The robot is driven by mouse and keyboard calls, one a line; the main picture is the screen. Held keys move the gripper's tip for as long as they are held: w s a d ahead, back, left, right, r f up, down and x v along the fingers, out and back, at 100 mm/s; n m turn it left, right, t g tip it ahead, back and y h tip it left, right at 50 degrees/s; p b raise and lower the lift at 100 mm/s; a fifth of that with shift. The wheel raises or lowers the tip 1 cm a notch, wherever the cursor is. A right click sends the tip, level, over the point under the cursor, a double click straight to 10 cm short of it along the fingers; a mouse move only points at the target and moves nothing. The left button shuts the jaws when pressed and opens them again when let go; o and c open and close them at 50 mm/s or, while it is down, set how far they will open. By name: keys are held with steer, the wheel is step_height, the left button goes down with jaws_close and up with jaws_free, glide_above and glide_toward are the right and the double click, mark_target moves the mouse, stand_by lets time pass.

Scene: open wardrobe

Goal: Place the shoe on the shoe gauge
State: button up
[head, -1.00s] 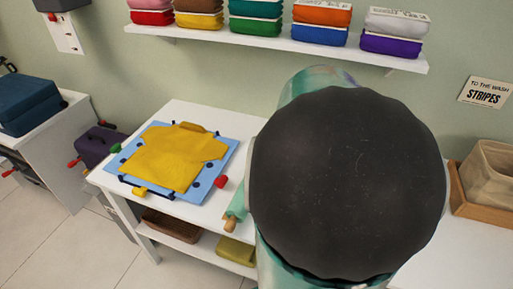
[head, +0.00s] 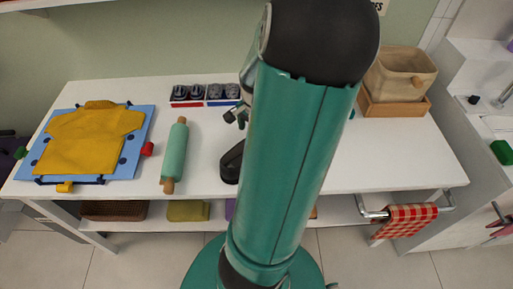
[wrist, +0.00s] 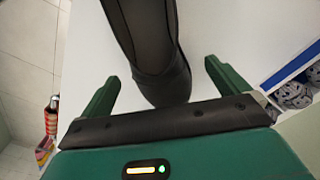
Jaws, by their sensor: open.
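A black shoe (head: 231,162) lies on the white table, partly hidden behind my arm in the head view. In the wrist view the shoe (wrist: 150,45) runs down from the top edge, its rounded near end between my fingers. My gripper (wrist: 161,70) is open, with a gap on each side of the shoe. I cannot tell how far above it the fingers are. I cannot pick out the shoe gauge for sure; it may be hidden behind my arm.
Grey bundles (head: 205,91) sit in a low tray at the table's back. A green rolling pin (head: 174,155) and a yellow shirt (head: 85,140) on a blue board (head: 137,150) lie left. A beige bin (head: 400,72) stands back right. The table right of my arm looks clear.

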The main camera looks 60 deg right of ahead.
steer(key=shift+s+f, duration=0.2)
steer(key=shift+f, duration=3.2)
steer(key=c, duration=1.1)
steer(key=shift+r, duration=0.15)
